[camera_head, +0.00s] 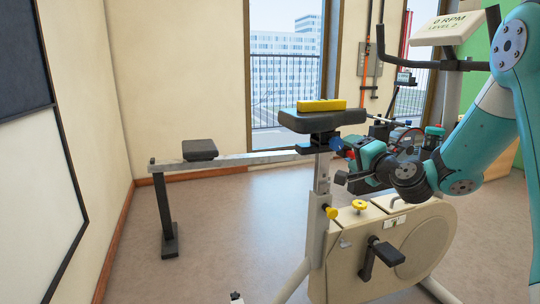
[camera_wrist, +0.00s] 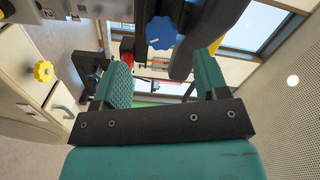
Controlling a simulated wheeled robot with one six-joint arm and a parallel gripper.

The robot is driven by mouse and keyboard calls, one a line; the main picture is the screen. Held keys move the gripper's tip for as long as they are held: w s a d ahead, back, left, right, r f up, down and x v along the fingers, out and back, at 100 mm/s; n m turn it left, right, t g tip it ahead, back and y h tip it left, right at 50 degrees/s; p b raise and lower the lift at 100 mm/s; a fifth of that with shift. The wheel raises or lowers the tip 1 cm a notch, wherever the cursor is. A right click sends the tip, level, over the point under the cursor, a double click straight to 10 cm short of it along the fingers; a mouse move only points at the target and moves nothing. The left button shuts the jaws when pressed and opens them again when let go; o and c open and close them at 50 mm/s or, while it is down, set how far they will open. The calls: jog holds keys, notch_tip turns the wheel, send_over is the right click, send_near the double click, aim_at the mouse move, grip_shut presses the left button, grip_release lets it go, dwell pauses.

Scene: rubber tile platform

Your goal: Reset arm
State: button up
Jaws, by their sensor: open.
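My gripper (camera_head: 345,166) is at the end of my teal arm, close to the exercise bike's seat post and below its seat. In the wrist view its two teal fingers (camera_wrist: 162,66) stand wide apart, with nothing held between them. A blue knob (camera_wrist: 161,32) shows beyond the fingers, apart from them. The black bike seat (camera_head: 322,121) is above and left of the gripper in the head view, with a yellow block (camera_head: 321,105) lying on top.
The bike's beige body (camera_head: 385,232), yellow knob (camera_head: 359,205) and pedal crank (camera_head: 381,252) are below my arm. Its handlebar and console (camera_head: 447,29) rise at the right. A rowing machine (camera_head: 232,161) stands behind at left.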

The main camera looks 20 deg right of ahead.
jog(key=s+a+f+n+g+y, duration=0.1)
jog(key=s+a+n+g+y, duration=0.45)
jog(key=a, duration=0.55)
jog(key=s+a+n+g+y, duration=0.2)
jog(key=s+a+n+g, duration=0.45)
jog(key=a, duration=0.55)
jog(key=s+a+f+n+g+h, duration=0.1)
jog(key=s+f+n+g+h, duration=0.2)
jog(key=s, duration=0.8)
jog(key=s+a+n+g+h, duration=0.1)
jog(key=s+n+g, duration=0.3)
jog(key=s, duration=0.7)
notch_tip(320, 180, up, 26)
jog(key=n+t+p, duration=0.1)
jog(key=p, duration=2.5)
jog(key=shift+d, duration=0.4)
